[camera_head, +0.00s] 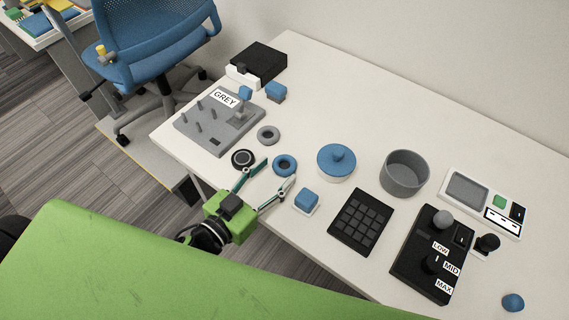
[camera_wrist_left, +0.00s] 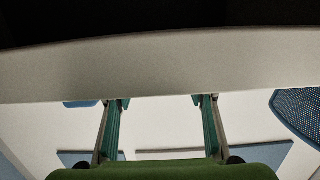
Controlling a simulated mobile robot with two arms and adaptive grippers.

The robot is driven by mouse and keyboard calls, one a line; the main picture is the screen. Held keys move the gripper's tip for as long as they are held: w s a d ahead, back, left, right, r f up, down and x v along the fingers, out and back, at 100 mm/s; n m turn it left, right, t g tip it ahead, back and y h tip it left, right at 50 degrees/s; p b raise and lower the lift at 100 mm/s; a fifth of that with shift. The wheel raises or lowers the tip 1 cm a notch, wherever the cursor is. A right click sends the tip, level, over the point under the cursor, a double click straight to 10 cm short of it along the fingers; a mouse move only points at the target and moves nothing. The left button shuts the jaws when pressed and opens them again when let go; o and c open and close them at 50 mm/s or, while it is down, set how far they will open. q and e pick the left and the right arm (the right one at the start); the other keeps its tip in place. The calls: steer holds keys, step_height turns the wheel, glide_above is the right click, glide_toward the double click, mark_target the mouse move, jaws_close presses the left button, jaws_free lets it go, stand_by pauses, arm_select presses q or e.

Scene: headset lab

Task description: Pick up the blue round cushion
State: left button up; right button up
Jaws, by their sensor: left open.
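The blue round cushion (camera_head: 285,157), a ring with a hole, lies flat on the white table near its front edge. My left gripper (camera_head: 280,169) reaches in from the left over that edge. It is open, its two fingers spread wide, with the cushion just beyond and between the fingertips in the head view. I cannot tell its exact height, and nothing is held. In the left wrist view the open fingers (camera_wrist_left: 160,101) show with a pale table edge (camera_wrist_left: 160,65) across the picture; the cushion does not show there. My right gripper is not in view.
Close by are a grey ring (camera_head: 268,135), a black round piece (camera_head: 243,159), a small blue-topped block (camera_head: 307,200) and a blue-lidded round container (camera_head: 337,163). A grey GREY-labelled board (camera_head: 205,133) stands left, a black keypad (camera_head: 361,222) right. A blue chair (camera_head: 155,50) is behind left.

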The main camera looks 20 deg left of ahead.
mark_target(280, 169)
arm_select(q)
steer(key=shift+f+b+x, duration=0.15)
steer(key=shift+b+x, duration=0.2)
steer(key=shift+x, duration=1)
steer(key=shift+f+b+x, duration=0.2)
steer(key=shift+b+x, duration=0.1)
steer(key=shift+x, duration=1.05)
steer(key=shift+a, duration=0.15)
steer(key=c, duration=0.8)
